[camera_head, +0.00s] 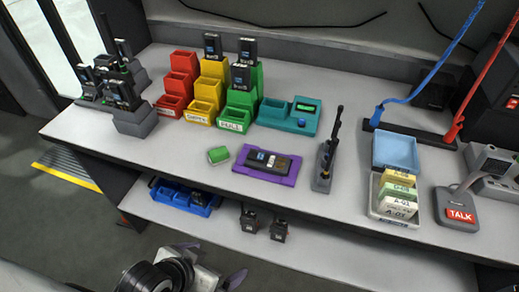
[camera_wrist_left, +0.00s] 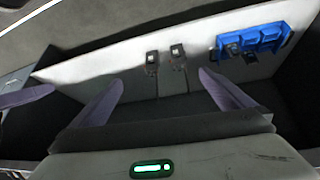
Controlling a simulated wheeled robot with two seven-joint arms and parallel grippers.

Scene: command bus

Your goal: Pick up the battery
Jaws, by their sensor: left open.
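Two small black batteries lie apart on the lower shelf, the left one (camera_head: 249,219) and the right one (camera_head: 279,230). They also show in the left wrist view, one (camera_wrist_left: 152,64) beside the other (camera_wrist_left: 178,54). More black batteries stand in the yellow bins (camera_head: 212,45) and green bins (camera_head: 241,75) on the table. My left gripper (camera_head: 214,260) is open and empty, in front of the lower shelf and left of the two loose batteries. In the left wrist view its purple-grey fingers (camera_wrist_left: 161,78) are wide apart, with both batteries beyond the tips.
A blue divided bin (camera_head: 184,197) holding black items stands on the lower shelf to the left. The tabletop overhangs this shelf. A purple tray (camera_head: 244,172) with a black device lies above. A purple-grey shape (camera_wrist_left: 25,97) at the wrist view's left edge resembles another gripper finger.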

